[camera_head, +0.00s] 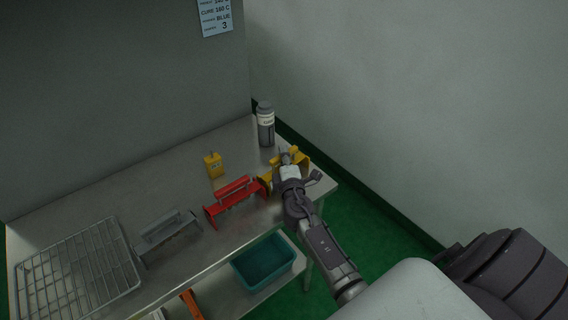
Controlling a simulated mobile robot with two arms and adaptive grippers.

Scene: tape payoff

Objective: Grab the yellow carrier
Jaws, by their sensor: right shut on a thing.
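The yellow carrier (265,179) is at the right end of the metal table (150,198). My right gripper (287,159) is over it and shut on it, and hides much of its middle. The carrier appears to be at table level; whether it touches the surface is hard to tell. My left gripper is not in view.
A red carrier (231,202) stands just left of the yellow one, with a grey carrier (166,233) and a wire rack (78,272) further left. A yellow block-like item (213,165) and a grey canister (265,125) stand behind. A teal bin (264,264) sits below.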

